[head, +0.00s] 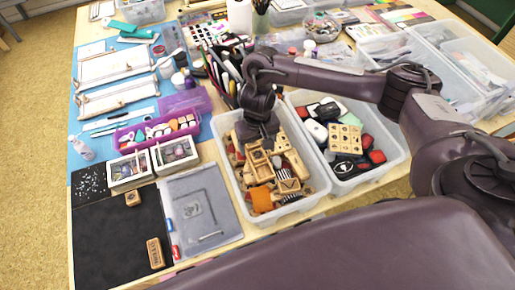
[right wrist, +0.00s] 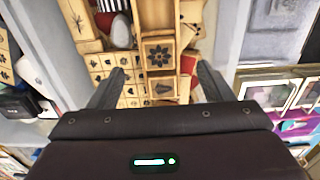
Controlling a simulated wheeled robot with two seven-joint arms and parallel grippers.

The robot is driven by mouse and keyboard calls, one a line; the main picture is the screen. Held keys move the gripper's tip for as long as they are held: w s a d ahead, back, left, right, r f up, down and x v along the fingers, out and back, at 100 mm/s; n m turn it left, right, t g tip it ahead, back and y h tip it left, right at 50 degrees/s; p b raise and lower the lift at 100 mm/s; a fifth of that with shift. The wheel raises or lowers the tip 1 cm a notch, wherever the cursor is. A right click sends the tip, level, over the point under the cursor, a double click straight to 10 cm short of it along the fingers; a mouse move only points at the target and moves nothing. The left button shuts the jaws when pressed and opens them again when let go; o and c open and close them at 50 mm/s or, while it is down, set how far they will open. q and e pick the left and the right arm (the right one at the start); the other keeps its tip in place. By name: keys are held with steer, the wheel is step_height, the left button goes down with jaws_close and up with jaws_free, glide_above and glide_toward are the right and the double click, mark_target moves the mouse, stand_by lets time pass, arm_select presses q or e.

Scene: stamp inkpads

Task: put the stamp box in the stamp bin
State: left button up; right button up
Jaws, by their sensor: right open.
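The stamp bin (head: 240,196) is a clear plastic tub full of wooden stamps, in the middle of the head view. My right gripper (head: 258,142) points down into it. In the right wrist view the fingers of my right gripper (right wrist: 160,86) are apart, with nothing held, above loose wooden stamps (right wrist: 158,54). A pale wooden box with dark printed motifs (head: 345,139), which looks like the stamp box, lies in the tub to the right, among inkpads. Its edge also shows at the far left of the wrist view (right wrist: 7,68). My left gripper is out of view.
The inkpad tub (head: 376,178) stands right beside the stamp bin. A black mat (head: 112,235) with two small wooden stamps and a grey clear case (head: 203,212) lie to the left. Pens, jars and a purple tray (head: 152,133) crowd the table behind.

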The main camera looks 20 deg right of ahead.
step_height(320, 180, up, 6)
steer(key=shift+f+p, duration=0.1)
steer(key=shift+p, duration=0.5)
steer(key=shift+s, duration=0.1)
